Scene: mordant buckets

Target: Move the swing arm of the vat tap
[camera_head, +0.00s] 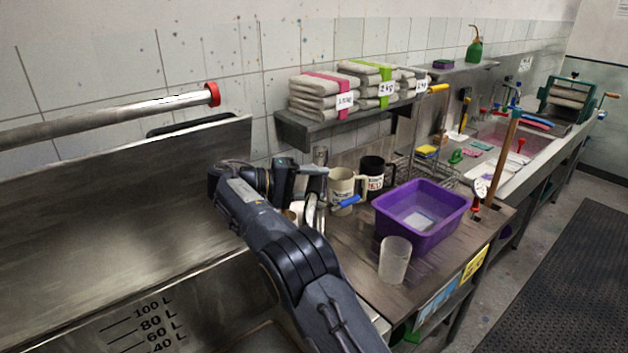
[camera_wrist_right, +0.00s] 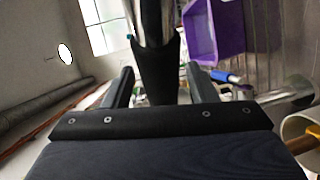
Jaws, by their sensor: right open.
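My right gripper (camera_head: 305,172) is open beside an upright metal tube (camera_head: 320,156) at the left end of the bench, next to the vat. In the right wrist view a metal tube with a dark sleeve (camera_wrist_right: 155,60) runs between or just beyond the open fingers of my right gripper (camera_wrist_right: 160,78); contact cannot be told. I take this to be part of the vat tap and its swing arm. A blue lever (camera_head: 346,202) shows right of the gripper, also in the right wrist view (camera_wrist_right: 224,76). My arm hides the tap's lower part. My left gripper is not in view.
The steel vat (camera_head: 120,200) fills the left, below a long red-tipped metal pipe (camera_head: 150,106). A cream mug (camera_head: 341,184), a black mug (camera_head: 374,170), a purple tub (camera_head: 425,207) and a clear beaker (camera_head: 395,261) crowd the bench. A shelf (camera_head: 300,125) with folded cloths hangs above.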

